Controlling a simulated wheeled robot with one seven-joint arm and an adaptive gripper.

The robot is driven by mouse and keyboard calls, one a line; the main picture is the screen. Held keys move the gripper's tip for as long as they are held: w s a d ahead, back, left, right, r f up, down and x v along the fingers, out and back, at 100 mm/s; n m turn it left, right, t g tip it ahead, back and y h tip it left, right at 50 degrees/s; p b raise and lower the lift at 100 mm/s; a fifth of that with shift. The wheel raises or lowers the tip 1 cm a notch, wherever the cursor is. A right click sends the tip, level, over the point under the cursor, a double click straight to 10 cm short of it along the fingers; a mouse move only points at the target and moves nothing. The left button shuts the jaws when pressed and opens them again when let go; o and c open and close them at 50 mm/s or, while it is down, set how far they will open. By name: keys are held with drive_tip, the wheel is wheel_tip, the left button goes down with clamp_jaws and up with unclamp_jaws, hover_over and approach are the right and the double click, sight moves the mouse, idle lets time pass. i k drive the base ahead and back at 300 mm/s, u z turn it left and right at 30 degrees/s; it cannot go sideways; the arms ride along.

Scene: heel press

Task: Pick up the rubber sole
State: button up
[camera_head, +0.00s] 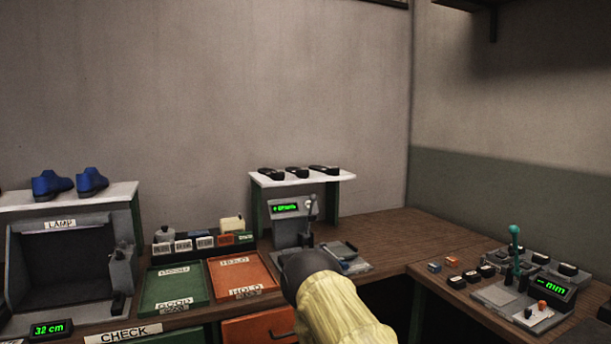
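Several black pieces lie in a row on the white-topped shelf at the back, one of them at its left end (270,172). They look like soles or heels, but are too small to tell which is the rubber sole. My arm reaches up from the bottom centre in a pale yellow sleeve with a dark end (305,268). This end is in front of the grey press with a green display (286,208). The fingers of my gripper are hidden, and I see nothing held.
A green tray (153,293) and an orange tray (262,270) are left of my arm. A lamp box and blue shoes (92,182) stand farther left. The right bench holds small black blocks (457,281) and a teal-levered device (514,240). The wooden corner is clear.

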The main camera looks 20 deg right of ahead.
sight(275, 174)
drive_tip(key=z, duration=0.6)
drive_tip(key=i, duration=0.45)
drive_tip(key=z, duration=0.6)
drive_tip(key=i, duration=1.7)
drive_tip(key=u, duration=0.65)
